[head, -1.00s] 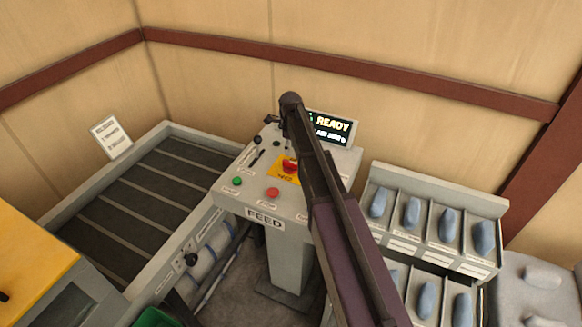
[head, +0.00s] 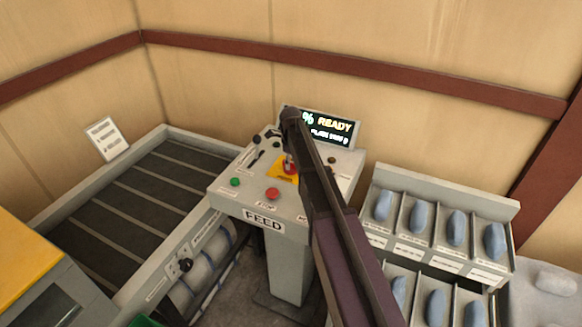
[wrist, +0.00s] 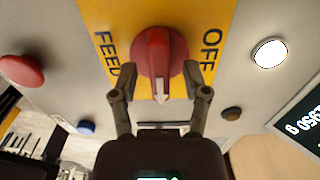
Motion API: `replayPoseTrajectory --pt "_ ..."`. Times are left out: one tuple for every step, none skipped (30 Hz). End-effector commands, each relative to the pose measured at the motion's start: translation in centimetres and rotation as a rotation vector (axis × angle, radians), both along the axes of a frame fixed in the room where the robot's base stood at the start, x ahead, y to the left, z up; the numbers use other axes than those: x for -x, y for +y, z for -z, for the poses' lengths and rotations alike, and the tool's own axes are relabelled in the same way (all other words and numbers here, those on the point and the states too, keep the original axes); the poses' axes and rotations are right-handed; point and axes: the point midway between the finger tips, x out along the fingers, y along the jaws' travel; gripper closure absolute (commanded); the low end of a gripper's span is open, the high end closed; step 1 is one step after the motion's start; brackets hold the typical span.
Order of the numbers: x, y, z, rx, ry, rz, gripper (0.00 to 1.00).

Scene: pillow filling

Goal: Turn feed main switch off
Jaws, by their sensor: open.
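The feed main switch is a red rotary knob (wrist: 150,45) on a yellow plate (wrist: 95,12), with FEED lettered on the left and OFF on the right in the wrist view. Its grip bar stands upright in that picture, with a pale arrow tip toward the bottom. My gripper (wrist: 160,78) is open, one finger on each side of the knob's lower part. I cannot tell whether the fingers touch it. In the head view the red knob (head: 290,168) shows on the feed console (head: 245,185), partly hidden by my arm and gripper.
A red button (head: 272,193) and a green button (head: 235,182) sit near the console's front edge. A display (head: 333,127) reading READY stands at its back. A conveyor (head: 150,200) lies left, and bins of blue pieces (head: 440,225) stand right.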

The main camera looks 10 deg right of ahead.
Motion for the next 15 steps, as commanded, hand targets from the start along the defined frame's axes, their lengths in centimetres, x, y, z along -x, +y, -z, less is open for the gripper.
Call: replayPoseTrajectory --pt "0.0 -0.01 0.36 0.0 0.0 0.0 0.4" --pt "0.0 -0.02 0.42 0.0 0.0 0.0 0.4" --pt "0.0 -0.03 0.48 0.0 0.0 0.0 0.4" --pt "0.0 -0.04 0.52 0.0 0.0 0.0 0.4" --pt "0.0 -0.04 0.54 0.0 0.0 0.0 0.4" --pt "0.0 -0.04 0.56 0.0 0.0 0.0 0.4" --pt "0.0 -0.05 0.56 0.0 0.0 0.001 0.4" --pt "0.0 -0.05 0.56 0.0 0.0 0.001 0.4" --pt "0.0 -0.06 0.55 0.0 0.0 0.001 0.4" --pt "0.0 -0.06 0.54 0.0 0.0 0.001 0.4" --pt "0.0 -0.06 0.53 0.0 0.0 0.001 0.4" --pt "0.0 -0.07 0.53 0.0 0.0 0.001 0.4" --pt "0.0 -0.07 0.52 0.0 0.0 0.001 0.4" --pt "-0.01 -0.08 0.52 0.0 0.0 0.001 0.4" --pt "0.0 -0.09 0.52 0.0 0.0 0.001 0.4"
